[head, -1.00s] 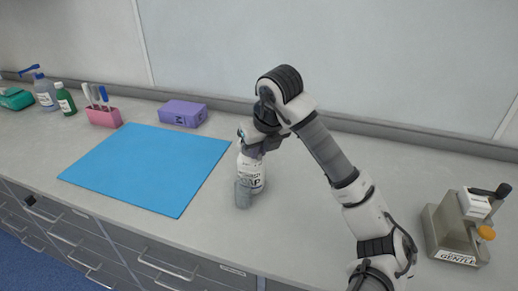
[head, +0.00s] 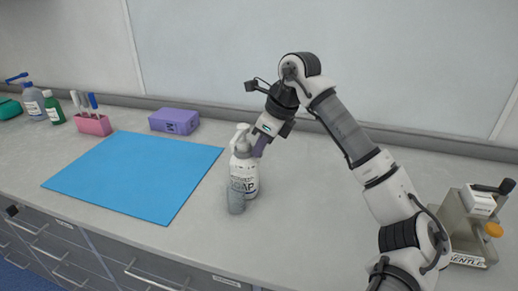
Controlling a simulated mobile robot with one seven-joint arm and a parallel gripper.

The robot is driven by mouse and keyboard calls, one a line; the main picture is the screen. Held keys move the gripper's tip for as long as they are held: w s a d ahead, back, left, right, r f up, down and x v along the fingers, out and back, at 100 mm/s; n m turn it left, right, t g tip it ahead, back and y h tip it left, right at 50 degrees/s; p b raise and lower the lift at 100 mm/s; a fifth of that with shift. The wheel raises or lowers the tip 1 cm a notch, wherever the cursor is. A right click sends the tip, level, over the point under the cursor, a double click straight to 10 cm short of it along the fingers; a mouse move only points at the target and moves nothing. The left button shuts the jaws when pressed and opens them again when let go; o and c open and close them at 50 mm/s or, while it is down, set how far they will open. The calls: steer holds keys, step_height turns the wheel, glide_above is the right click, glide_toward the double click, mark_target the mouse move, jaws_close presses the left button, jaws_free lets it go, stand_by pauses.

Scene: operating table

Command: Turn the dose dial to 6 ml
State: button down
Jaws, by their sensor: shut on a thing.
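My gripper (head: 257,148) comes in tilted from the upper right and is shut at the bottle's upper part, just right of the pump. The fingertips are small in view, so I cannot tell exactly which part they grip. No dose dial or scale marks can be made out on the bottle; any facing the gripper are hidden.
A grey cylinder (head: 236,200) stands close in front of the bottle. The blue mat (head: 135,175) lies clear to the left. A purple box (head: 174,121), pink pen holder (head: 94,125) and green bottle (head: 54,109) are behind it. A metal device (head: 466,228) with an orange knob (head: 493,230) stands right.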

steer(key=shift+w+d+n, duration=0.1)
steer(key=shift+w+n, duration=0.1)
steer(key=shift+n, duration=0.3)
steer(key=c, duration=1.7)
jaws_free()
steer(key=shift+r+g, duration=0.1)
steer(key=shift+g, duration=0.2)
steer(key=b+v, duration=0.1)
steer(key=v, duration=1.2)
steer(key=shift+s+d+r+b, duration=0.1)
steer(key=shift+d+r+b, duration=0.1)
steer(key=shift+r+b, duration=0.1)
